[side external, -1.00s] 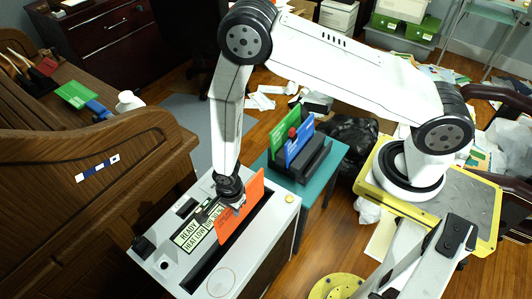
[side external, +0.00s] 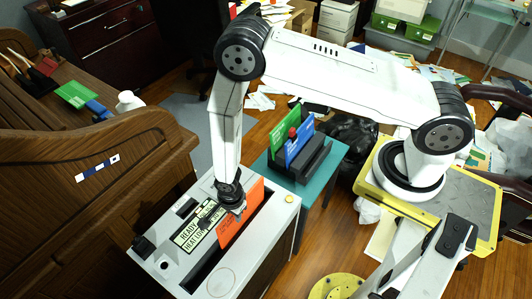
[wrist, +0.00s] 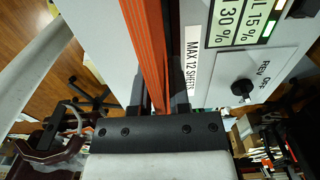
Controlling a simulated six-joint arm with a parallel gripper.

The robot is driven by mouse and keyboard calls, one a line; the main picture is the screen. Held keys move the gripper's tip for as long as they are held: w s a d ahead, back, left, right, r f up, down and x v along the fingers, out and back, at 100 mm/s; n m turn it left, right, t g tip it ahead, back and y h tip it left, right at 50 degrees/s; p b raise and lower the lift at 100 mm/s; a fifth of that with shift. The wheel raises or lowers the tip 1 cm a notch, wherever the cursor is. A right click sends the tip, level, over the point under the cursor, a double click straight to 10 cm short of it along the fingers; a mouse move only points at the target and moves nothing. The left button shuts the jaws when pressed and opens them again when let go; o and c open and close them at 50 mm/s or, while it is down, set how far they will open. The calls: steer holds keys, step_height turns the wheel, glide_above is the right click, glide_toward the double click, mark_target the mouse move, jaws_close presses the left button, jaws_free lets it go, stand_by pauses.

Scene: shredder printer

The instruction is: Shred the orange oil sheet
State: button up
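The orange sheet (side external: 240,218) stands upright at the dark slot (side external: 206,268) on top of the pale grey shredder (side external: 262,270), its lower edge at or in the slot. My gripper (side external: 238,208) is shut on the sheet from its left side, just above the shredder top. In the wrist view the orange sheet (wrist: 146,45) shows edge-on between the dark fingers (wrist: 156,108), beside the "MAX 12 SHEETS" label (wrist: 192,62). The sheet's depth in the slot is hard to tell.
A green sheet (side external: 282,136) and a blue sheet (side external: 300,145) stand in a black rack (side external: 314,160) on a teal table behind. A black knob (wrist: 241,88) marked REV and OFF sits on the shredder. A wooden desk (side external: 95,190) stands close on the left.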

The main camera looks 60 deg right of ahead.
steer(key=o, duration=0.3)
steer(key=shift+r, duration=0.1)
step_height(320, 180, up, 8)
steer(key=shift+f, duration=0.15)
stand_by(0.7)
